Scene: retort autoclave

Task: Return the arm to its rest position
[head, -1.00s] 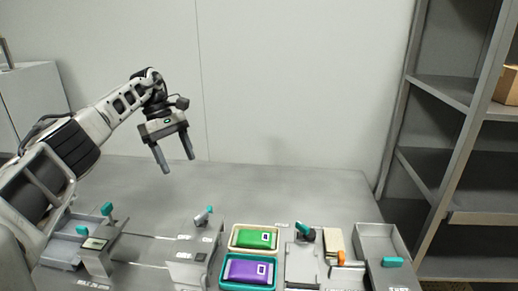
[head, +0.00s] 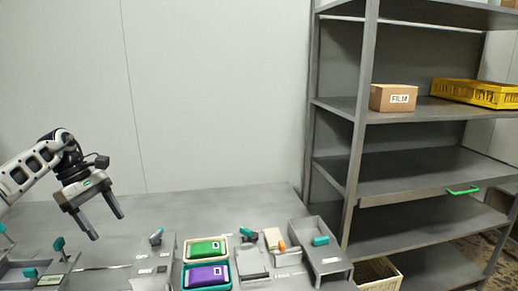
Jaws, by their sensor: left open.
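My left gripper (head: 107,227) is in the head view at the left, above the grey worktop (head: 240,204). Its two dark fingers point down and are apart, with nothing between them. The left arm comes in from the left edge, bent down at the wrist. My right arm and gripper are not in view.
A green pack (head: 204,248) and a purple pack (head: 206,274) lie in trays on the worktop. A grey box with a teal handle (head: 321,241) stands to their right. A grey shelf rack (head: 420,170) holds a carton (head: 393,98) and a yellow crate (head: 477,93). The worktop's back is clear.

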